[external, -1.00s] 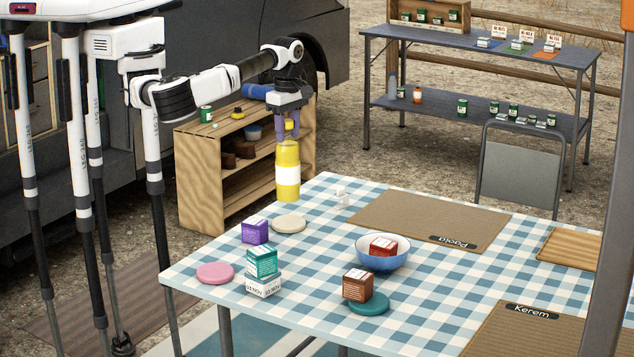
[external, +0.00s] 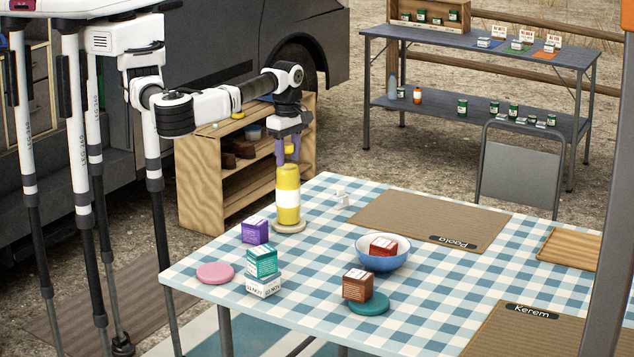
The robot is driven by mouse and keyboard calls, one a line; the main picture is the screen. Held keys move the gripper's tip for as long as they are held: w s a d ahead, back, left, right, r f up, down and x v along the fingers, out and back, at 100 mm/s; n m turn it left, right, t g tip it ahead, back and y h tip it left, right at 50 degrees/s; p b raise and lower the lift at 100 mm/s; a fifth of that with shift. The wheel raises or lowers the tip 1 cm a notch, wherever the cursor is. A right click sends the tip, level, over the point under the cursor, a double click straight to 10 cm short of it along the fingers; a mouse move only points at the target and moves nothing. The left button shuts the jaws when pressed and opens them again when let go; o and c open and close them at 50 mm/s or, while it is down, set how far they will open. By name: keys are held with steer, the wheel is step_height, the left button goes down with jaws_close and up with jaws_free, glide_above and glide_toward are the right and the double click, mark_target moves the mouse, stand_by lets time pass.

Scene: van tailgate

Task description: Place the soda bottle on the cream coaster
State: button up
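The yellow soda bottle (external: 288,198) with a white band is upright at the table's far left edge. Its base is at the cream coaster (external: 289,228), touching it or just above it; I cannot tell which. The bottle hides most of the coaster's middle. My gripper (external: 288,156) points down from above, its purple fingers on both sides of the bottle's neck, shut on it.
A purple box (external: 255,231), a pink coaster (external: 215,272) and a teal box (external: 262,262) on a white box (external: 263,287) stand nearby. A white shaker (external: 342,197) is to the right. A blue bowl (external: 383,260) with a red box, a brown box (external: 357,285) and a teal coaster (external: 369,305) are further right.

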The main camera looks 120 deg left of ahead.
steer(key=o, duration=0.4)
steer(key=shift+c, duration=0.2)
step_height(320, 180, up, 12)
steer(key=b, duration=0.2)
steer(key=shift+r, duration=0.2)
